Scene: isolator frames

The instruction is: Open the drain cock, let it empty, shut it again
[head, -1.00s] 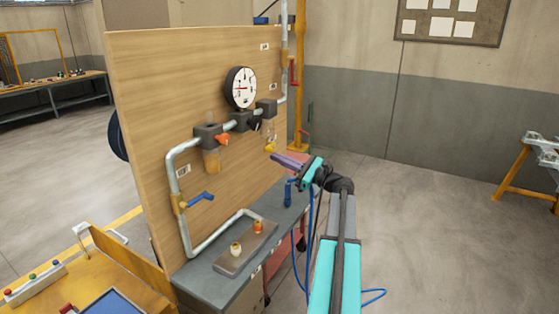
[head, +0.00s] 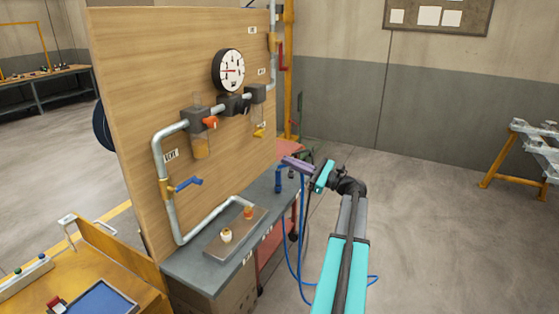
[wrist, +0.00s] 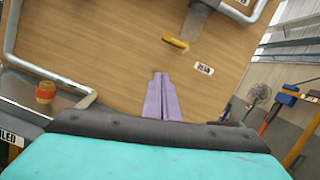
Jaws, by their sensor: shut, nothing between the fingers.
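A small yellow lever (head: 259,132) sits low on the right-hand bowl unit on the wooden board; it is likely the drain cock, but its label is too small to read. In the wrist view the yellow lever (wrist: 176,43) lies just beyond my fingertips, beside a small label (wrist: 203,68). My gripper (head: 285,160) is shut and empty, with its purple fingers (wrist: 160,76) together. It is to the right of the yellow lever and below it, apart from it. Whether liquid flows from the cock cannot be seen.
A blue lever (head: 188,183) is on the left pipe and an orange knob (head: 209,122) is by the left bowl. A round gauge (head: 228,70) hangs above. A grey bench (head: 200,274) carries a plate with two knobs. Open floor lies to the right.

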